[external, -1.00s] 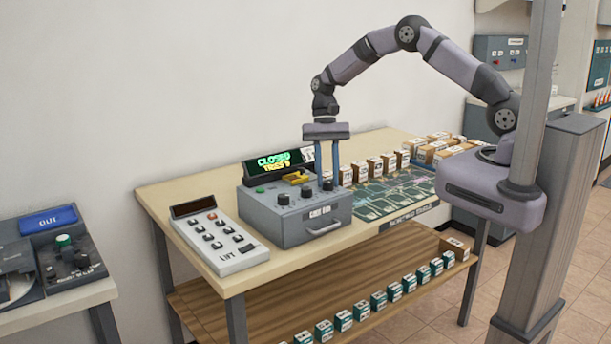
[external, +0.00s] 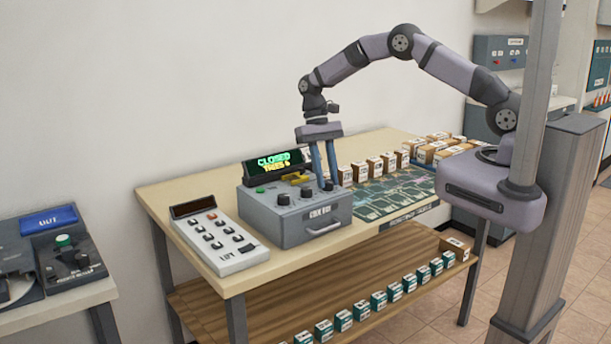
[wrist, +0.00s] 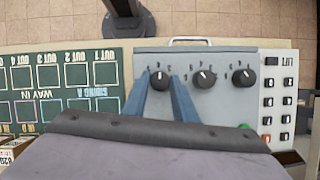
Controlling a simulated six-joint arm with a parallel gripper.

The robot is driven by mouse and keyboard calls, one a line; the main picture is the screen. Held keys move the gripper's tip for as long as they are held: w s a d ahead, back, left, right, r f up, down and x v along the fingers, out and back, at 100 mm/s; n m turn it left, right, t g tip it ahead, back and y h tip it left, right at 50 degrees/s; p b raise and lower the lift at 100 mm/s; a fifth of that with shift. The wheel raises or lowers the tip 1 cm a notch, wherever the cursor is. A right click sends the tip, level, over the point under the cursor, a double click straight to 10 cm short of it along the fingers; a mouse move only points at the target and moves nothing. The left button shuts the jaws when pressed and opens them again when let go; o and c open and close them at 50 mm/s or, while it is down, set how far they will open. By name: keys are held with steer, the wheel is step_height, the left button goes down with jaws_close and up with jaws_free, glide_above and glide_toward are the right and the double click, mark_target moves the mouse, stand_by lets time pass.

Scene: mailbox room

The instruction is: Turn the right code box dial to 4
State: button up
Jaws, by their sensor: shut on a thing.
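The grey code box (external: 288,228) stands on the table with three black dials on its top and a handle on its front. The right dial (wrist: 159,77) sits between my two blue fingers in the wrist view, which shows the box turned around. The middle dial (external: 306,192) and the left dial (external: 283,199) stand free. White pointers show on the dials in the wrist view; the small numbers around them are too blurred to read surely.
A display (external: 277,164) behind the box reads "CLOSED" with a "TRIES" line beneath. A yellow piece (external: 296,177) lies near it. A white LIFT keypad (external: 220,240) stands to the left. A green sorting mat (external: 392,194) and several small boxes are on the right.

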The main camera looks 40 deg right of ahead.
steer(key=shift+w, duration=0.1)
steer(key=o, duration=1)
steer(key=shift+o, duration=0.2)
steer(key=shift+r, duration=0.1)
steer(key=b+v, duration=0.2)
steer(key=v, duration=0.5)
steer(key=shift+b, duration=0.4)
steer(key=shift+r, duration=0.15)
